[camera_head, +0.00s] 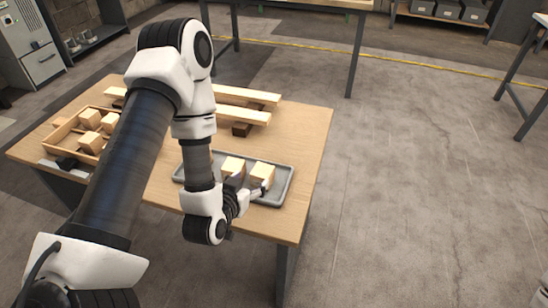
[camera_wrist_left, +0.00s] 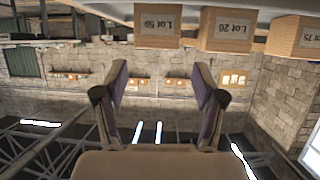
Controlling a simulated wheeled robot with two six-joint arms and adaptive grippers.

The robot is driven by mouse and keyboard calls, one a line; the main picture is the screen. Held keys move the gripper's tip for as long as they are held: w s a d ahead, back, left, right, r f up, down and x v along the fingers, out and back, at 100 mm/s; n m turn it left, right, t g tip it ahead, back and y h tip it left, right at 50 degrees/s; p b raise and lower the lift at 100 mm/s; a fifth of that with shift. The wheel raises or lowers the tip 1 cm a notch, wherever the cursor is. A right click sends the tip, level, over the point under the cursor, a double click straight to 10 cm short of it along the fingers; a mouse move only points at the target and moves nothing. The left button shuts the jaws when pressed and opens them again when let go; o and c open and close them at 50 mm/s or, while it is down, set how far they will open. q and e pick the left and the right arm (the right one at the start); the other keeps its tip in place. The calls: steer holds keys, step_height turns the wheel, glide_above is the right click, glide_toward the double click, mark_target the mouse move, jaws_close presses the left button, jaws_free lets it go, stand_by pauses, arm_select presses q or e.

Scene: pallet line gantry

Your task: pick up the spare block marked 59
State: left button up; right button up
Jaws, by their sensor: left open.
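In the wrist view, several pale wooden blocks hang along the top edge, as the picture is upside down. The left one (camera_wrist_left: 158,25) seems to carry the mark Lot 59, though the print is small. The middle one (camera_wrist_left: 228,30) seems to read Lot 26, and a third (camera_wrist_left: 293,38) is cut off at the right. In the head view, two blocks (camera_head: 233,165) (camera_head: 261,174) stand on a grey tray (camera_head: 283,192); I cannot tell which is which. My left gripper (camera_head: 252,188) is at the tray's near side, open and empty; its fingers also show in the wrist view (camera_wrist_left: 161,80).
A wooden tray (camera_head: 75,122) with several blocks stands at the table's left, partly behind my arm. Pale planks (camera_head: 235,112) on dark supports lie at the back. The table (camera_head: 297,135) is bare at the right. Another table (camera_head: 345,5) stands behind.

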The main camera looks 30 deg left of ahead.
mark_target(262, 171)
arm_select(q)
steer(key=x, duration=0.3)
steer(key=shift+w+r, duration=0.1)
steer(key=shift+r, duration=0.05)
steer(key=shift+w+d, duration=0.1)
steer(key=shift+w, duration=0.45)
steer(key=x, duration=0.4)
steer(key=shift+f, duration=0.3)
steer(key=shift+s+r, duration=0.15)
steer(key=shift+s, duration=0.05)
steer(key=c, duration=0.9)
